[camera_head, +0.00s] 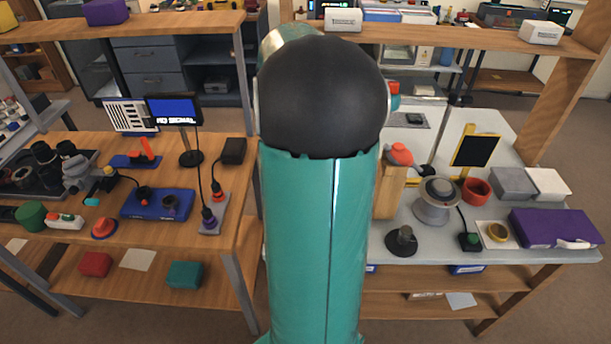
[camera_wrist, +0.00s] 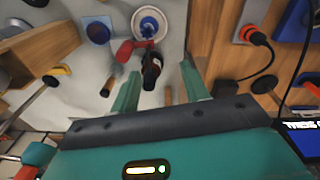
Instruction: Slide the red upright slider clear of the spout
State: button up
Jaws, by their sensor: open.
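My gripper (camera_wrist: 160,70) is open in the wrist view, its two teal fingers apart. A dark, bottle-like part (camera_wrist: 151,72) shows between and beyond the fingertips; I cannot tell whether they touch it. A red piece (camera_wrist: 125,51) lies just left of the dark part, beside the left fingertip, and looks like the slider. I cannot make out its tilt or a clear spout. In the head view my own arm hides the gripper and this spot.
In the wrist view a wooden block (camera_wrist: 40,52) stands at left and a blue round part (camera_wrist: 98,32) lies near the white one. In the head view a grey domed device (camera_head: 437,202), a red cup (camera_head: 476,190) and a purple box (camera_head: 553,228) crowd the right bench.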

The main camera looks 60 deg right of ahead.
jog(key=s+d+f+m+y, duration=0.1)
jog(key=s+d+f+m, duration=0.1)
jog(key=s+d+f, duration=0.4)
jog(key=f, duration=0.4)
jog(key=d+f, duration=0.1)
jog(key=f, duration=0.3)
jog(key=d+f, duration=0.1)
jog(key=f, duration=0.3)
jog(key=shift+s+d, duration=0.2)
jog(key=shift+s, duration=0.1)
grip_shut()
